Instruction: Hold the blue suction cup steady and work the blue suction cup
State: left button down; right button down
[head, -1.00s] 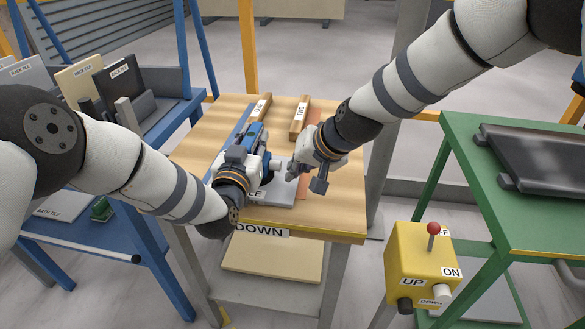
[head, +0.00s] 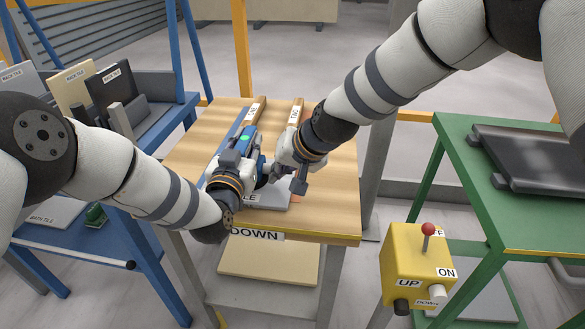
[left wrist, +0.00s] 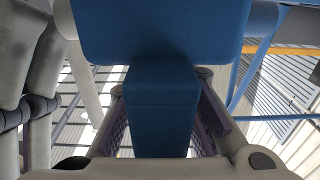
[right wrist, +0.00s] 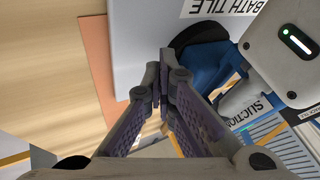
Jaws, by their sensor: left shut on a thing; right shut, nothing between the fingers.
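The blue suction cup (head: 250,131) stands on a grey slab labelled BATH TILE (head: 278,201) on the wooden table. My right gripper (head: 268,176) is shut and empty, close beside the cup's right side. In the right wrist view its closed tips (right wrist: 160,78) lie over the slab's edge. Whether they touch the cup is unclear.
Two wooden bars (head: 295,119) lie at the back of the table (head: 335,185). A blue rack (head: 160,110) with tiles stands at left. A yellow control box (head: 415,262) and a green table (head: 520,190) stand at right.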

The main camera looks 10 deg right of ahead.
jog(key=d, duration=0.1)
jog(key=s+d+r, duration=0.1)
jog(key=s+d, duration=0.1)
jog(key=d, duration=0.1)
jog(key=shift+d+r, duration=0.1)
jog(key=shift+r, duration=0.1)
jog(key=v, duration=0.8)
jog(key=shift+s+r, duration=0.1)
dwell(0.3)
pick_arm(q)
jog(key=c, duration=1.3)
grip_release()
jog(key=v, duration=1.2)
